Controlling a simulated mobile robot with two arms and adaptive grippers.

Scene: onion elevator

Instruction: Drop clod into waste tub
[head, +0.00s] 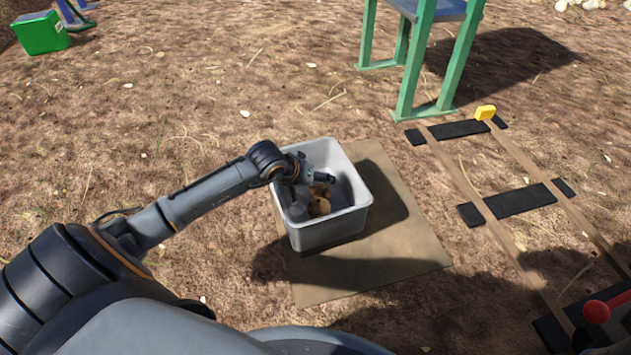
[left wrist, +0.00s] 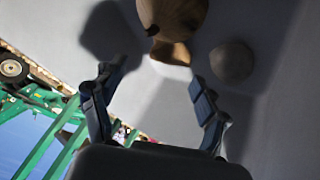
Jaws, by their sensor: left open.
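The waste tub (head: 330,228), a pale grey open box, stands on a brown mat in the head view. My left gripper (head: 312,183) is inside the tub's opening, open, with its fingers apart. Brown lumps (head: 319,206) lie in the tub by the fingers. In the left wrist view the open fingers (left wrist: 155,98) frame bare grey tub surface. A brown and tan lump (left wrist: 178,22) lies beyond them, and a rounder grey-brown lump (left wrist: 232,62) lies beside it, both apart from the fingers. I cannot tell for certain which one is the clod. My right gripper is not in view.
The flat mat (head: 400,245) lies under the tub. Green machine legs (head: 418,65) stand behind it. A green bin (head: 40,34) stands far left. Open soil lies between.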

